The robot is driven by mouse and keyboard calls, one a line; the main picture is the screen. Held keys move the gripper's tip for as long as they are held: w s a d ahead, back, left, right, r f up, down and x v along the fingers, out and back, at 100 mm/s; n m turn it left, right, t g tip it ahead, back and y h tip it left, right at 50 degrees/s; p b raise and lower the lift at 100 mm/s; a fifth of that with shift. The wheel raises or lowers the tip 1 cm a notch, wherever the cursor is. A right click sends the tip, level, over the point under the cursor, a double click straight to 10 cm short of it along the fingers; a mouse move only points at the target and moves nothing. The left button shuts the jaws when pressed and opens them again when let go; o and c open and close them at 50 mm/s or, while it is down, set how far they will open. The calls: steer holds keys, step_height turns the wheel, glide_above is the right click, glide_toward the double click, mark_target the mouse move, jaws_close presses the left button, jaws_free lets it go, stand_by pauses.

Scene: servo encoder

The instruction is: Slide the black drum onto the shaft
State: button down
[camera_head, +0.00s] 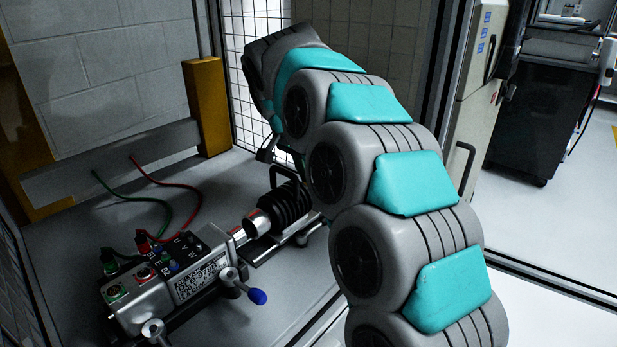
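A black ribbed, drum-like part (287,204) sits at the right end of the bench device, partly behind my arm. A short silver cylinder (256,224) lies just left of it, in line with the silver shaft (238,236) that comes out of the grey servo housing (182,268). I cannot tell whether the drum is around the shaft or only lined up with it. My arm rises from the lower right and bends over behind the drum. My gripper's fingers cannot be made out behind the arm links, so its opening and any hold on the drum are hidden.
A blue-tipped lever (257,296) sticks out in front of the housing. Red (181,187) and green (157,207) cables arch behind it. A yellow post (206,106) and wire mesh (252,60) stand at the back. The grey surface left of the device is clear.

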mark_target(290, 184)
steer(key=s+a+b, duration=0.1)
steer(key=s, duration=0.1)
steer(key=s+a+b, duration=0.1)
steer(key=shift+s+a+f+b, duration=0.1)
steer(key=shift+a+f+b, duration=0.15)
steer(key=shift+a+b, duration=0.05)
steer(key=shift+s+a+r, duration=0.15)
steer(key=shift+s+a, duration=0.1)
steer(key=w+d, duration=0.3)
steer(key=shift+w, duration=0.25)
steer(key=p+v, duration=0.2)
steer(key=v, duration=0.8)
steer(key=shift+a, duration=0.1)
steer(key=shift+s, duration=0.1)
